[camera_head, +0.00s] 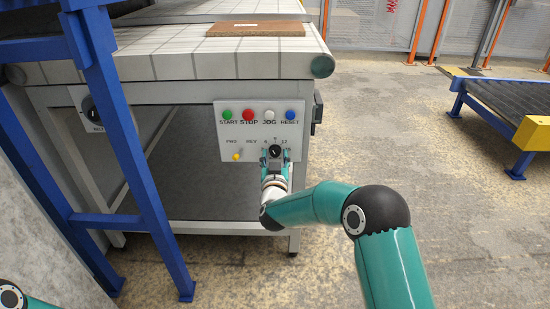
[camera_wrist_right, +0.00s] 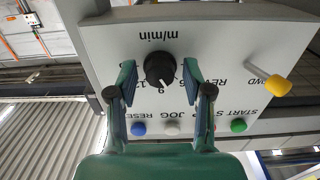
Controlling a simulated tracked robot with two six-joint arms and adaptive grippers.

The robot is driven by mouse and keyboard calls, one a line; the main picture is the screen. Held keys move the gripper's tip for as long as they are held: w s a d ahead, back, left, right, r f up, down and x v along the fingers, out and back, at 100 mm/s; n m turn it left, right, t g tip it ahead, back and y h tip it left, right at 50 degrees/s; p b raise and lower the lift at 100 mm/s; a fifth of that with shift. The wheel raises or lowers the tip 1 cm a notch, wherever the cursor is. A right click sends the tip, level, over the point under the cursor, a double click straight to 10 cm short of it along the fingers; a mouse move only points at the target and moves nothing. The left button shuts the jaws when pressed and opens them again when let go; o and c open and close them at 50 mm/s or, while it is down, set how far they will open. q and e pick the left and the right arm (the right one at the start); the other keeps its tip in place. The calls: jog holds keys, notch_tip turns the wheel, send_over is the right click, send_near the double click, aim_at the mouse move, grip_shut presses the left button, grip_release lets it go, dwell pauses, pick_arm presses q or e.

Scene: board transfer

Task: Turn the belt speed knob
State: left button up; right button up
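The black belt speed knob (camera_head: 275,151) sits at the lower right of the white control panel (camera_head: 218,150), below the figures 6, 9 and 12. In the right wrist view the knob (camera_wrist_right: 160,66) shows a white pointer mark towards the 9. My right gripper (camera_head: 275,157) is at the panel. In the wrist view its two fingers (camera_wrist_right: 160,75) stand apart on either side of the knob, with small gaps showing; I cannot tell whether either finger touches it. My left gripper is not in view; only a bit of my left arm shows at the lower left.
Green START (camera_head: 227,114), red STOP (camera_head: 248,115), white JOG (camera_head: 269,115) and blue RESET (camera_head: 291,115) buttons line the panel top. A yellow FWD/REV lever (camera_head: 237,156) is left of the knob. A brown board (camera_head: 255,29) lies on the conveyor belt (camera_head: 200,62). Blue frame legs (camera_head: 125,140) stand left.

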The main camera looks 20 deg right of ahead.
grip_shut()
jog(key=shift+r+n+p, duration=0.15)
jog(key=shift+n+p, duration=0.5)
jog(key=shift+n, duration=1.15)
jog(key=shift+o, duration=1.8)
grip_release()
